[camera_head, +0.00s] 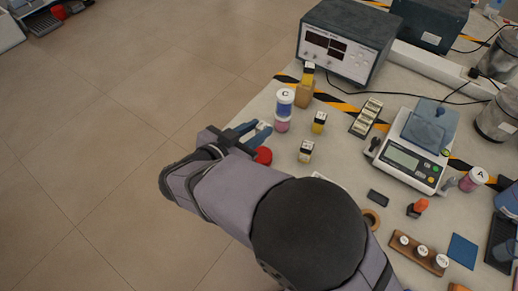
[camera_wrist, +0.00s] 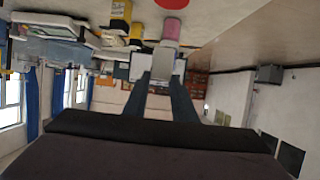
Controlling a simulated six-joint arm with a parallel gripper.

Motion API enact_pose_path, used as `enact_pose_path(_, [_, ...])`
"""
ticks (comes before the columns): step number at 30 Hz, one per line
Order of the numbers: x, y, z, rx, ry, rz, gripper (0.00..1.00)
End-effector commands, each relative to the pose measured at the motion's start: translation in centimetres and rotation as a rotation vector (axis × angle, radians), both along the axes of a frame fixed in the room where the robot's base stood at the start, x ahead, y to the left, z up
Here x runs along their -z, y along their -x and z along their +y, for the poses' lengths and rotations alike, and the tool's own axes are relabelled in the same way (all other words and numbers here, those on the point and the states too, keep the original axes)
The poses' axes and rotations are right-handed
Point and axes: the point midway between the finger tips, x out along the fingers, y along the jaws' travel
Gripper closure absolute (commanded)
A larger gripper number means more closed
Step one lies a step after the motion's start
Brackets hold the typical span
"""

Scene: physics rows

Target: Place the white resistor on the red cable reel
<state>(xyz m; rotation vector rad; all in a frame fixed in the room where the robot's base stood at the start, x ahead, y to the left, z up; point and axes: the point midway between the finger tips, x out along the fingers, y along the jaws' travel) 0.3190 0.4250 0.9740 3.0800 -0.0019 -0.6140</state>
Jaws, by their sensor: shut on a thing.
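My gripper (camera_head: 256,132) is above the left edge of the bench, shut on a small white block, the white resistor (camera_head: 263,126). In the wrist view the resistor (camera_wrist: 163,63) shows pale between the two fingertips (camera_wrist: 163,78). The red cable reel (camera_head: 263,155) sits on the bench just below the gripper in the head view, partly hidden by my arm. A red round shape, likely this reel (camera_wrist: 188,3), is cut by the top edge of the wrist view. The resistor looks apart from the reel.
A stack of reels with a white top marked C (camera_head: 285,96) stands right behind the gripper. Yellow blocks (camera_head: 305,152) stand to the right. A scale (camera_head: 405,160) and a power supply (camera_head: 345,42) are farther off. Open floor lies left of the bench.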

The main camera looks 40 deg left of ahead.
Motion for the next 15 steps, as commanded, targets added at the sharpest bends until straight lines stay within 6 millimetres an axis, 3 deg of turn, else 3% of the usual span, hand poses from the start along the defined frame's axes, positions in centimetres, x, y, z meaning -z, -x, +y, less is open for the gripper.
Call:
enact_pose_path(6, [3.2, 0.0, -0.1, 0.000, 0.005, -0.001, 0.98])
enact_pose_path(15, [4.3, 0.0, 0.0, 0.000, 0.001, -0.001, 0.98])
